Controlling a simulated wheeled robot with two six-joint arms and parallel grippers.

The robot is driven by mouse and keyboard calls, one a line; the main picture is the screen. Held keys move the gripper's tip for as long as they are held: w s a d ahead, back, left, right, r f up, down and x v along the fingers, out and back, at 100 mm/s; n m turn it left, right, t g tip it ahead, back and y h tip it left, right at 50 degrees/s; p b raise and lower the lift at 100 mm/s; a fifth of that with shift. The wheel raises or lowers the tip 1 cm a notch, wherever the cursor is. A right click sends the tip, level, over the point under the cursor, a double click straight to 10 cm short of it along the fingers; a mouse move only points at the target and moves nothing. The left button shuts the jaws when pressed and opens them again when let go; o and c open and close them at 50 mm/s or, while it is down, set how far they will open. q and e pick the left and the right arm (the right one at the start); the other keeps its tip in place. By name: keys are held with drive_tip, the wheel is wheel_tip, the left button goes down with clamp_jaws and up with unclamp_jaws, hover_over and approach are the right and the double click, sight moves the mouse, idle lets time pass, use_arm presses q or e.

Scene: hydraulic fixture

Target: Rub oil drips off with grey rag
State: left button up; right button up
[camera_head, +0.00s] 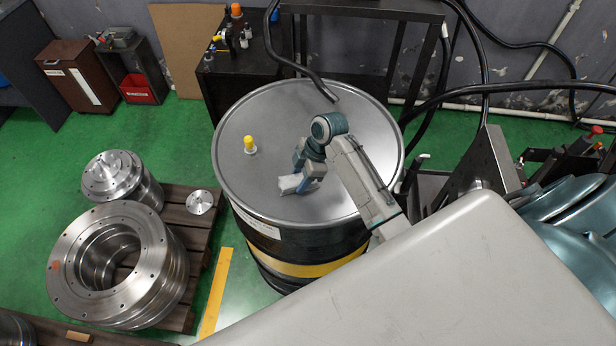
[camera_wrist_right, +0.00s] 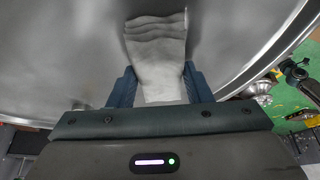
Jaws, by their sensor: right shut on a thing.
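My right gripper (camera_head: 302,183) is over the front middle of the steel drum's top (camera_head: 270,118). It is shut on the grey rag (camera_head: 291,185), a pale folded cloth that reaches down to the drum top or just above it. In the right wrist view the rag (camera_wrist_right: 158,55) sticks out between the two blue fingers (camera_wrist_right: 160,87) of my right gripper, over bare metal. I cannot make out any oil drips on the drum top; some may be hidden under the rag and arm. My left gripper is not in view.
A yellow-capped fitting (camera_head: 249,144) stands on the drum top, left of the rag. A black hose end (camera_head: 330,94) hangs over the back. Steel rings (camera_head: 120,262) sit on a wooden pallet (camera_head: 200,240) at the left. A dark bench (camera_head: 228,75) stands behind.

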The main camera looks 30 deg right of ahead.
sight(285, 178)
drive_tip(key=shift+w+a+f, duration=0.1)
drive_tip(key=shift+w+a, duration=0.45)
drive_tip(key=shift+a, duration=0.3)
drive_tip(key=shift+w+a+f, duration=0.1)
drive_tip(key=shift+w+a, duration=0.4)
drive_tip(key=shift+a, duration=0.35)
drive_tip(key=shift+w+a+r, duration=0.1)
drive_tip(key=shift+w+a, duration=0.45)
drive_tip(key=shift+a, duration=0.25)
drive_tip(key=shift+w+a, duration=0.55)
drive_tip(key=shift+a, duration=0.2)
drive_tip(key=shift+r, duration=0.1)
drive_tip(key=shift+d+r, duration=0.1)
drive_tip(key=shift+r, duration=2.9)
wheel_tip(285, 178, up, 3)
drive_tip(key=shift+f, duration=0.1)
